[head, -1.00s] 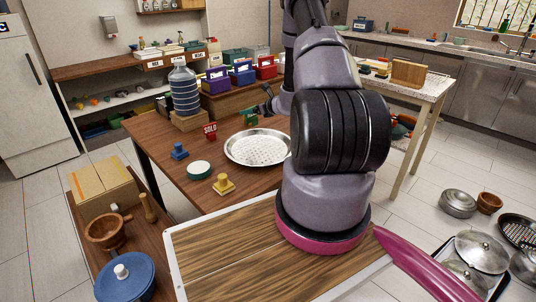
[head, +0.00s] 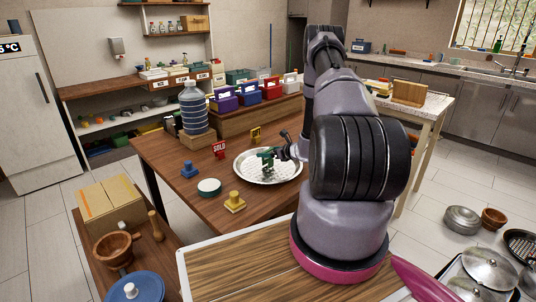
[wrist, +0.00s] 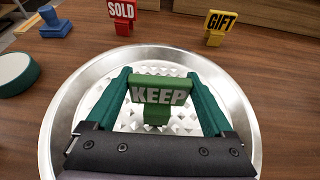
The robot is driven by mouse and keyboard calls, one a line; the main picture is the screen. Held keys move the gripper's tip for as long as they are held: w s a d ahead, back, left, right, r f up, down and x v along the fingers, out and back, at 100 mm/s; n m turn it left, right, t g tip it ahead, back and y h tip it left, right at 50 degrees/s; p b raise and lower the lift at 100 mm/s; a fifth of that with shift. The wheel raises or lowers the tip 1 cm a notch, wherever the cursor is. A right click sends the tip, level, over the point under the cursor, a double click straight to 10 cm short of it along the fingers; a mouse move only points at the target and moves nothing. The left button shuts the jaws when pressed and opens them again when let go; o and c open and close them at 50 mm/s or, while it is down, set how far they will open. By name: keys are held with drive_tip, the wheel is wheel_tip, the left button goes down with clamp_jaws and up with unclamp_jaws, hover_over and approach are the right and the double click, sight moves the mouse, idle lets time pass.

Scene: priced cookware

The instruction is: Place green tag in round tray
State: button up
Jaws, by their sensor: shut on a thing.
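The green tag (wrist: 158,92), lettered KEEP, is held upright between the green fingers of my gripper (wrist: 159,102). In the head view the green tag (head: 267,156) and my gripper (head: 277,153) are over the round tray (head: 243,174). The tray is a shallow silver dish with a textured floor. In the wrist view its rim (wrist: 60,122) surrounds the tag and fingers. I cannot tell whether the tag's foot touches the tray floor. My gripper's dark body hides the near part of the tray in the wrist view.
A red SOLD tag (head: 219,150) and a yellow GIFT tag (head: 256,135) stand behind the tray. A blue stamp-like piece (head: 190,171), a round green-sided piece (head: 209,186) and a yellow piece (head: 235,202) lie left of it. A large water bottle (head: 194,110) stands at the back left.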

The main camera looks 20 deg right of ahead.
drive_tip(key=shift+f, duration=0.25)
drive_tip(key=o, duration=1.1)
